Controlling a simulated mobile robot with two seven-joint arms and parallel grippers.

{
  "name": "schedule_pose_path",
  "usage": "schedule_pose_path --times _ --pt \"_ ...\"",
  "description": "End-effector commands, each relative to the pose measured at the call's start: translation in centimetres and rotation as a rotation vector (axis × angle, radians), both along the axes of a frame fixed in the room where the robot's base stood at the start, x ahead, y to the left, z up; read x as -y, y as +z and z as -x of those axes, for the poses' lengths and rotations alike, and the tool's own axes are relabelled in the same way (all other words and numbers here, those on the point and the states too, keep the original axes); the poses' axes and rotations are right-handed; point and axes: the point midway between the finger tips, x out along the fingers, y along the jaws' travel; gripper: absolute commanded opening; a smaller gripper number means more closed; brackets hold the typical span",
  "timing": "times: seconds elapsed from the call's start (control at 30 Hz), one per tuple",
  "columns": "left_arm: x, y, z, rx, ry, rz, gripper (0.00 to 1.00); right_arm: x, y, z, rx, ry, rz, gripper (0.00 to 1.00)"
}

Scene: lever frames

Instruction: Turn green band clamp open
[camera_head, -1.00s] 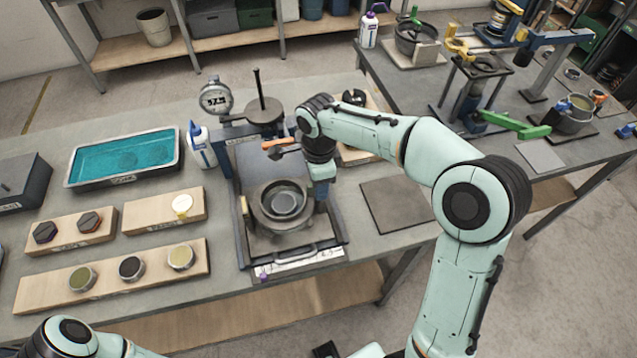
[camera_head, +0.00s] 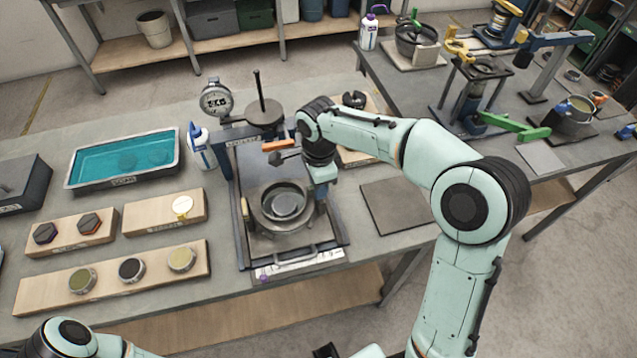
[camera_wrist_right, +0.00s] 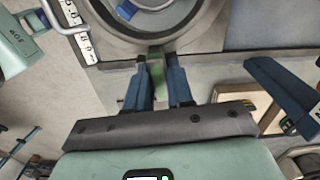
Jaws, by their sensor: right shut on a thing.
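The green band clamp (camera_wrist_right: 157,74) shows in the right wrist view as a green strip between my right gripper's blue fingers, just below a round metal housing (camera_wrist_right: 150,47). My right gripper (camera_wrist_right: 157,60) is shut on it; the fingers hide part of it. In the head view, my right gripper (camera_head: 321,190) points down at the right side of the round metal ring (camera_head: 285,204) in the press fixture. The clamp cannot be made out there. My left arm shows only at the bottom left, with its gripper out of view.
The dial gauge (camera_head: 216,101) and a white bottle (camera_head: 201,148) stand behind and left of the fixture. A teal-filled tray (camera_head: 125,158) and wooden boards (camera_head: 110,288) with round pieces lie left. A bare dark mat (camera_head: 397,206) lies right. A second table holds a green lever (camera_head: 515,125).

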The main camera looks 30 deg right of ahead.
Motion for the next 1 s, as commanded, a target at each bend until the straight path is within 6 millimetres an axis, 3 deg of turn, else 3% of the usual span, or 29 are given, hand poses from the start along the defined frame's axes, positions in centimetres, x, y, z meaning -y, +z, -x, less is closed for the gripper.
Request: schedule_pose_path --times 1.0 --pt "0.0 1.4 -0.9 0.010 0.000 0.000 0.43 0.0 0.1 0.2 0.000 0.925 0.001 0.00"
